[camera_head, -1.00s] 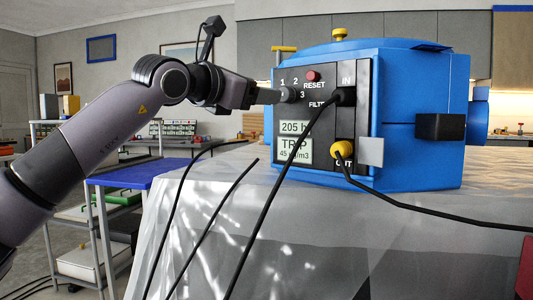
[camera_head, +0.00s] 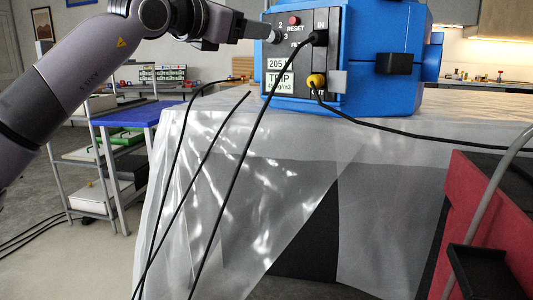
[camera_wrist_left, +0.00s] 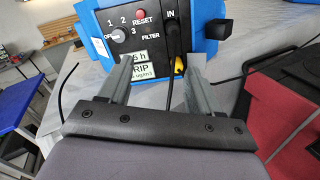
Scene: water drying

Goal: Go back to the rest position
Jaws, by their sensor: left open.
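My left gripper (camera_head: 262,30) reaches in from the left in the head view, at the front panel of the blue machine (camera_head: 385,40). In the left wrist view its two grey fingers (camera_wrist_left: 156,80) are spread apart with nothing between them. The panel's knob (camera_wrist_left: 119,36), red reset button (camera_wrist_left: 140,14) and display (camera_wrist_left: 140,66) show beyond the fingers. In the head view the fingertips overlap the knob area; I cannot tell if they touch. A black cable is plugged into IN, and a yellow plug (camera_head: 317,80) sits at OUT. My right gripper is not in view.
The machine stands on a table with a pale translucent cover (camera_head: 250,170). Black cables hang down its front. A red case (camera_head: 490,220) with a grey hose is at the lower right. A blue-topped trolley (camera_head: 140,113) and a shelf stand at the left.

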